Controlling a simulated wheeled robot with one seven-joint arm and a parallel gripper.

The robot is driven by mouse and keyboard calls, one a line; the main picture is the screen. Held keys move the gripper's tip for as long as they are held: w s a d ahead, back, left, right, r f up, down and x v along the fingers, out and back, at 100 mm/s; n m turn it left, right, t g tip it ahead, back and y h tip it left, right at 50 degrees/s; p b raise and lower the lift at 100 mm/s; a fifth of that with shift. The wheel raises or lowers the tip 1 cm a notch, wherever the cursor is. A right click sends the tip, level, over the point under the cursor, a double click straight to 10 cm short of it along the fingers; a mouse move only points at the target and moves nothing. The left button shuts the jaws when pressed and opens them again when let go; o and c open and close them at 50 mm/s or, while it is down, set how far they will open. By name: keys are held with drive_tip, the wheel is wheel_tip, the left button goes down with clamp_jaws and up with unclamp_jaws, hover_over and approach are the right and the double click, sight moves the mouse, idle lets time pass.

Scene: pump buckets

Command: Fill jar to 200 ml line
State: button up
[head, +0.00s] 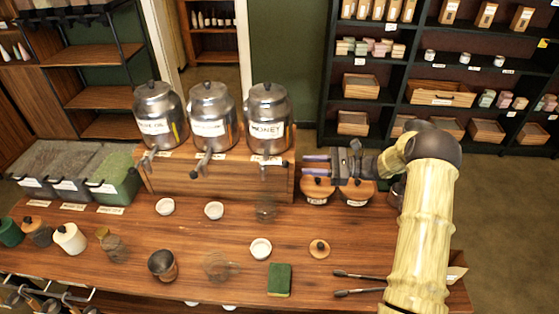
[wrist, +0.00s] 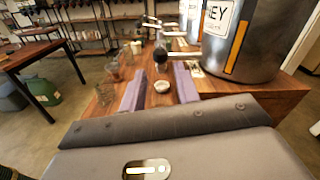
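A clear glass jar (head: 265,209) stands on the table below the tap of the HONEY dispenser (head: 268,118). The fill level and the line on the jar cannot be read. A second clear glass vessel (head: 217,266) stands nearer the front. My gripper (head: 303,164) is to the right of the HONEY dispenser, above the wooden-lidded containers, with its fingers pointing left. In the wrist view my gripper (wrist: 159,90) has two purple fingers apart with nothing held. The HONEY dispenser (wrist: 240,45) and its tap (wrist: 185,54) lie beyond the fingers.
Two more metal dispensers (head: 160,114) (head: 212,112) share the wooden stand (head: 215,180). Two wooden-lidded containers (head: 318,190) (head: 356,191) are under my gripper. A green sponge (head: 279,280), a round wooden lid (head: 319,249) and small white bowls (head: 260,248) lie on the table.

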sight(287, 164)
drive_tip(key=a+p, duration=0.1)
drive_tip(key=a, duration=0.4)
drive_tip(key=a+p, duration=0.1)
drive_tip(key=a, duration=0.3)
drive_tip(key=shift+w+a+p, duration=0.2)
drive_tip(key=shift+a+p, duration=0.1)
drive_tip(key=shift+a, duration=0.1)
clamp_jaws()
